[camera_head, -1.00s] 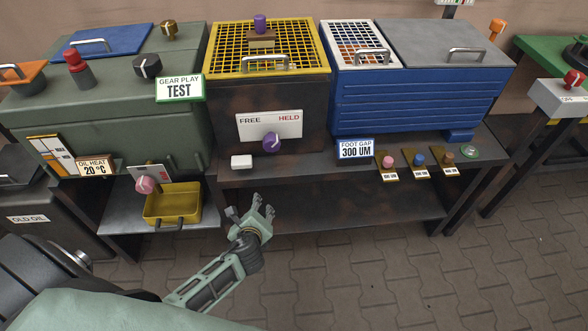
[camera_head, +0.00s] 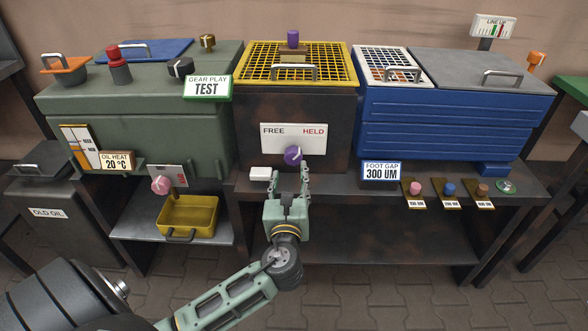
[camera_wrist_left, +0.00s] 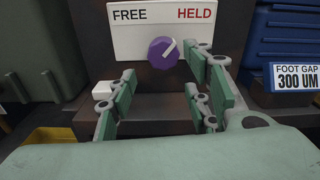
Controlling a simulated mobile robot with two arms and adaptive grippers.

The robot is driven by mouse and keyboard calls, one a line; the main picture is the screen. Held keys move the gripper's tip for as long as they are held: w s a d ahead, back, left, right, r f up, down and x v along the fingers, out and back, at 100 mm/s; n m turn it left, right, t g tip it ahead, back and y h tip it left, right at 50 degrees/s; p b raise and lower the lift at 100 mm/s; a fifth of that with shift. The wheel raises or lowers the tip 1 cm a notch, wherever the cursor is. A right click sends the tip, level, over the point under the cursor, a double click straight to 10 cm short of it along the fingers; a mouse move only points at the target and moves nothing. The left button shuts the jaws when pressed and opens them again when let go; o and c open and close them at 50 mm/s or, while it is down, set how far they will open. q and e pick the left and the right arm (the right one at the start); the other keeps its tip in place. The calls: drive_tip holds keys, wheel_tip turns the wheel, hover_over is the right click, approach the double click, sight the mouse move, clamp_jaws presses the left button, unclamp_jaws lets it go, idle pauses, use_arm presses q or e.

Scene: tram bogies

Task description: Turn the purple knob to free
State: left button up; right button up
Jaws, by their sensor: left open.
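The purple knob (camera_head: 293,156) sits low on a white plate (camera_head: 293,138) marked FREE on the left and HELD on the right, on the front of the dark box with the yellow grid. In the left wrist view the knob (camera_wrist_left: 163,52) has a white pointer line aimed up and right, toward HELD. My left gripper (camera_head: 290,180) is open and empty just in front of and below the knob, its fingers pointing at it. In the wrist view its fingers (camera_wrist_left: 162,95) stand apart below the knob, the right one reaching higher. My right gripper is not in view.
A small white block (camera_head: 260,173) lies on the ledge left of the fingers. The FOOT GAP sign (camera_head: 381,172) stands to the right. A pink knob (camera_head: 161,185) and a yellow tray (camera_head: 187,215) are lower left. A second purple knob (camera_head: 293,38) is on top of the grid.

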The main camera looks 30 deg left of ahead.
sight(291, 160)
use_arm(q)
drive_tip(key=x, duration=0.5)
drive_tip(key=b+x, duration=0.1)
drive_tip(key=x, duration=0.1)
drive_tip(key=shift+w+a+r, duration=0.25)
drive_tip(key=shift+w, duration=0.05)
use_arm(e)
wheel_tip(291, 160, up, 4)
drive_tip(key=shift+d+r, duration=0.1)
use_arm(q)
drive_tip(key=c, duration=1.1)
drive_tip(key=shift+o, duration=0.2)
